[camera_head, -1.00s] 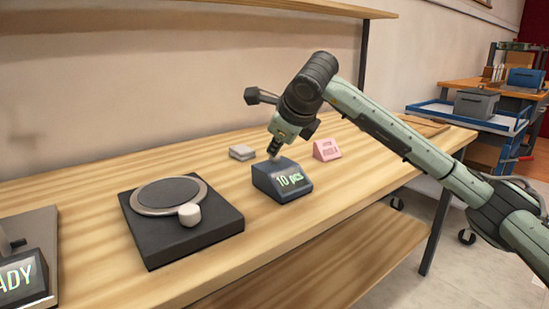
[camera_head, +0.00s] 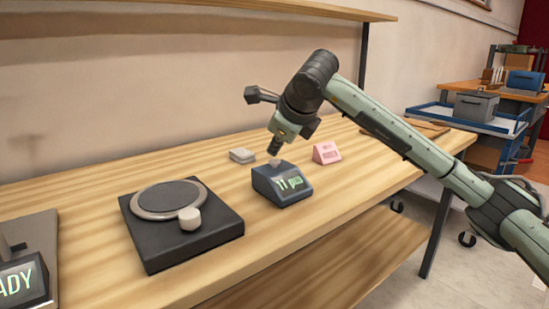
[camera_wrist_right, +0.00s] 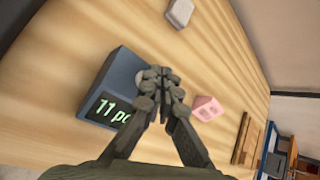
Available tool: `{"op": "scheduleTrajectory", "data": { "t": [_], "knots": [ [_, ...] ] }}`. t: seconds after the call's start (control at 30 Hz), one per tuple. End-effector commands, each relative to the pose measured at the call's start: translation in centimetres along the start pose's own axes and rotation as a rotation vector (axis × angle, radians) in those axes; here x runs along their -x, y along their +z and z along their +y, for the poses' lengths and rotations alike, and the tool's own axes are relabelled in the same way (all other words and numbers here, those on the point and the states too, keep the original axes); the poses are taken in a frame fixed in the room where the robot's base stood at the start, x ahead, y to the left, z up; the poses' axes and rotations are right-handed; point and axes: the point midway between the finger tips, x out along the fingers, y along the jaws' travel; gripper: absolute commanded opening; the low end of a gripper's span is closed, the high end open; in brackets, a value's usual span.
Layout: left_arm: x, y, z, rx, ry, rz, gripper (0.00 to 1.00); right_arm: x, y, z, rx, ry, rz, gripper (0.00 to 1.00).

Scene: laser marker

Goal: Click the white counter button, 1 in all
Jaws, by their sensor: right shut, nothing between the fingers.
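The counter (camera_head: 281,186) is a dark blue-grey box with a sloped display on the wooden table. Its display reads "11 pcs", and it also shows in the right wrist view (camera_wrist_right: 117,82). The white button (camera_head: 275,162) on its top shows only partly beneath my right fingertips; a pale piece of it shows in the wrist view (camera_wrist_right: 151,74). My right gripper (camera_head: 274,152) is shut and empty, pointing down just over the button. I cannot tell whether the tips still touch it. My left gripper is not in view.
A black plate with a round disc and a white knob (camera_head: 190,218) stands left of the counter. Bare table lies in front of the counter.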

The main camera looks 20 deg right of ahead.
Motion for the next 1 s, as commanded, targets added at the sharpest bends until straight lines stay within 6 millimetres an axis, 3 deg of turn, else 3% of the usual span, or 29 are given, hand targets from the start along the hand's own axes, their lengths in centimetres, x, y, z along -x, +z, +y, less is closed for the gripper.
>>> {"op": "scheduleTrajectory", "data": {
  "t": [0.47, 1.0],
  "knots": [
    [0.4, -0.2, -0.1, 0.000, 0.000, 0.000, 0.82, 0.6, 0.4, -0.4, 0.000, -0.001, -0.002, 0.00],
    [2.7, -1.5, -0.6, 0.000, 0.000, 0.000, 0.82, 3.8, 2.8, -2.8, 0.000, 0.000, -0.002, 0.00]
  ]
}}
